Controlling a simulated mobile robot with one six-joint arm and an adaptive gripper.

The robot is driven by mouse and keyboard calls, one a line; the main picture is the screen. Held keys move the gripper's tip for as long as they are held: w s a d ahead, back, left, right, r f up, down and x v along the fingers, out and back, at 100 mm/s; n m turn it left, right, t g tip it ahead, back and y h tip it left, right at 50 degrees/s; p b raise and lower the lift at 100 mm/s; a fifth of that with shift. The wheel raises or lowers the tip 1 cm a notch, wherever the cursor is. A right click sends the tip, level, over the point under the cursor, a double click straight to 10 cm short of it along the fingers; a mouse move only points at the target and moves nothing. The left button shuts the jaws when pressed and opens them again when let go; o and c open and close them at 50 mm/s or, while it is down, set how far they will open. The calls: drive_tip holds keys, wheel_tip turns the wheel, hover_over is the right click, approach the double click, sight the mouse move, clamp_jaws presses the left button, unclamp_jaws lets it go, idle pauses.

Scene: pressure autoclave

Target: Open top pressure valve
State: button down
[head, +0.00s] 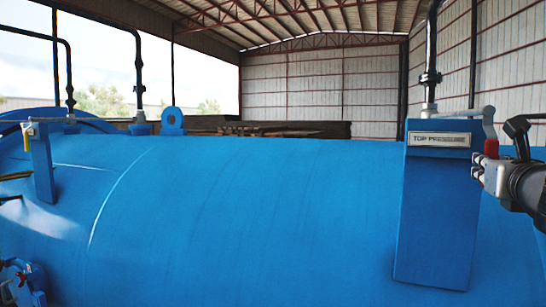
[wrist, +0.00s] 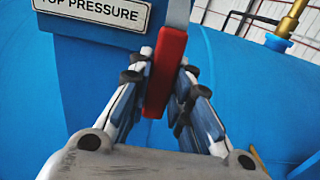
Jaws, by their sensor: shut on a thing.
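The top pressure valve's lever (head: 462,113) is a grey bar on top of a blue upright box labelled "TOP PRESSURE" (head: 440,210). The bar bends down at its right end to a red grip (head: 491,147). In the wrist view the red grip (wrist: 166,75) hangs from the grey bar between the two fingers. My gripper (head: 481,170) is shut on the red grip, coming from the right in the head view. In the wrist view my gripper (wrist: 168,82) has a finger on each side of it. The valve body behind the box is mostly hidden.
The big blue autoclave tank (head: 250,210) fills the lower view. A black pipe (head: 432,50) rises behind the labelled box. Another blue post with a yellow handle (head: 27,140) stands at the left. A brass fitting (wrist: 288,22) shows at the wrist view's upper right.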

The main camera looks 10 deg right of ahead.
sight(489, 114)
drive_tip(key=shift+w+a, duration=0.1)
idle(0.4)
drive_tip(key=c, duration=1.4)
unclamp_jaws()
drive_tip(key=shift+c, duration=0.2)
drive_tip(key=shift+r, duration=0.1)
drive_tip(key=shift+r, duration=4.95)
